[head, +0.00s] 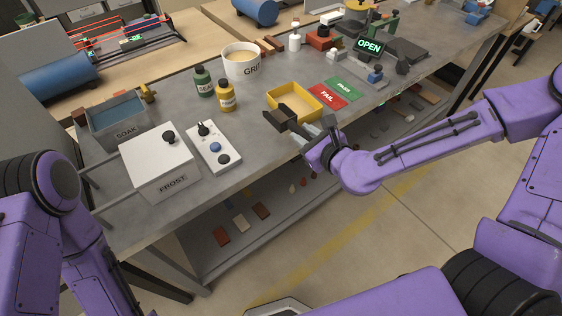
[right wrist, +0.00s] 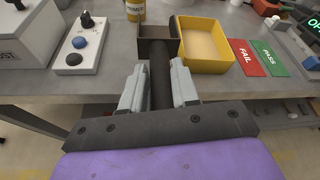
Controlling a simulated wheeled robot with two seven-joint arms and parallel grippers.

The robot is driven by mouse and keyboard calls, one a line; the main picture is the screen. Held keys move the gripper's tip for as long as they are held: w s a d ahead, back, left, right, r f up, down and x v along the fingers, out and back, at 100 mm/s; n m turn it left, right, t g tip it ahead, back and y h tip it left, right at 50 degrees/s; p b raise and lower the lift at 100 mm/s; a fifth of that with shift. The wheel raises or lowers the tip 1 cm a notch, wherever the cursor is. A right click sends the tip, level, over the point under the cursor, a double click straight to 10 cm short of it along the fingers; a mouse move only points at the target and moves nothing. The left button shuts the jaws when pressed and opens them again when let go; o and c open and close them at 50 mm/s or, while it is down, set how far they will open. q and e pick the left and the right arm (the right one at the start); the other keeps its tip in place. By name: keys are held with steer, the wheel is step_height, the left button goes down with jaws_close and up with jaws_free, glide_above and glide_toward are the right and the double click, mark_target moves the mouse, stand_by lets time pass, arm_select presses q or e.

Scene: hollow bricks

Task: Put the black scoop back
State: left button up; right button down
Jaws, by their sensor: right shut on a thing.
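The black scoop (head: 279,119) is in my right gripper (head: 309,133), which is shut on its handle. In the right wrist view the dark handle (right wrist: 161,84) runs between the two grey fingers, and the boxy scoop head points away from me. The head is beside the left front corner of a yellow tray (head: 273,98) holding pale sandy material. I cannot tell whether the scoop touches the tray or the bench. My left arm shows at the left of the head view, but its gripper is out of view.
The grey bench (head: 241,172) holds a white FROST box (head: 160,165), a switch panel (head: 214,148), two bottles and a GRIT bucket (head: 241,66) left of the tray. Red FAIL (head: 327,95) and green PASS (head: 342,88) mats lie to its right. A lower shelf holds several small pieces.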

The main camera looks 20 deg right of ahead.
steer(key=w+a+f+b, duration=0.1)
steer(key=f+b, duration=0.1)
steer(key=f, duration=0.1)
steer(key=w+a+f+b, duration=0.1)
steer(key=a+f+b, duration=0.1)
steer(key=f+b, duration=0.1)
steer(key=w+a+f+b, duration=0.1)
steer(key=w+f+b, duration=0.1)
steer(key=f+b, duration=0.1)
steer(key=shift+w+a+f, duration=0.1)
steer(key=shift+a+f, duration=0.15)
steer(key=shift+f, duration=0.15)
steer(key=shift+w+r, duration=0.15)
steer(key=shift+s, duration=0.2)
steer(key=c, duration=0.8)
jaws_free()
steer(key=shift+w, duration=0.1)
steer(key=shift+c, duration=0.2)
arm_select(q)
step_height(320, 180, down, 10)
steer(key=shift+w+r, duration=0.15)
steer(key=shift+w, duration=0.1)
steer(key=shift+r, duration=0.1)
